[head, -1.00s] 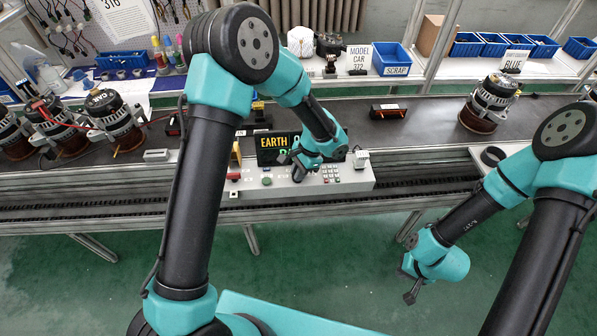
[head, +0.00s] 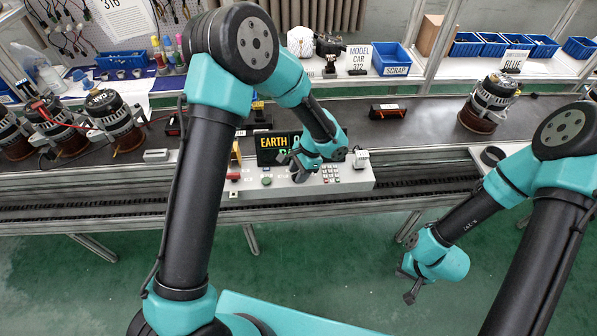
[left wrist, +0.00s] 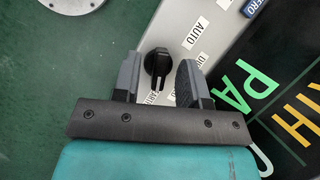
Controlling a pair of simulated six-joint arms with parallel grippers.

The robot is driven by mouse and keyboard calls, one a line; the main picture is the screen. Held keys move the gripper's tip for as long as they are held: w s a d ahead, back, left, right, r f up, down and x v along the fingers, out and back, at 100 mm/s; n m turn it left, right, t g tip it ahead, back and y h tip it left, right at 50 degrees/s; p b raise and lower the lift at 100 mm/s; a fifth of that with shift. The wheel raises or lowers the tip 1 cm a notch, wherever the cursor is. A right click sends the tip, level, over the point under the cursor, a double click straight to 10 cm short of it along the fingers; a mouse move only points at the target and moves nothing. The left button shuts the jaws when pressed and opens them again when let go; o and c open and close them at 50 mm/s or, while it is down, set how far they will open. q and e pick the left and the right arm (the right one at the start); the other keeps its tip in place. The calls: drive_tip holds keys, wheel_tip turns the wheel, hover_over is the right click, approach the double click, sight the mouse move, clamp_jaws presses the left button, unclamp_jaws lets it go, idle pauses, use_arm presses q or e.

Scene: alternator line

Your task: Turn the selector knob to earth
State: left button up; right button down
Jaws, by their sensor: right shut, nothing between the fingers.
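The selector knob (left wrist: 157,62) is black with a white pointer line, on a light grey panel. In the left wrist view its pointer faces down the picture, toward a label partly hidden by the gripper. My left gripper (left wrist: 158,78) is open, one finger on each side of the knob, with gaps showing on both sides. In the head view my left gripper (head: 297,170) is over the test box (head: 350,182), and the knob cannot be made out. The display (head: 268,143) reads EARTH in yellow, the rest partly covered. My right gripper (head: 412,296) is shut and empty, above the floor.
An AUTO label (left wrist: 195,32) and a blue button (left wrist: 254,7) are on the panel near the knob. A red button (head: 233,176) and a green button (head: 267,181) are on the box. Alternators (head: 113,120) stand on the conveyor at left, another (head: 490,103) at right.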

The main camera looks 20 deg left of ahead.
use_arm(q)
drive_tip(key=v, duration=1.7)
drive_tip(key=shift+w+r, duration=0.15)
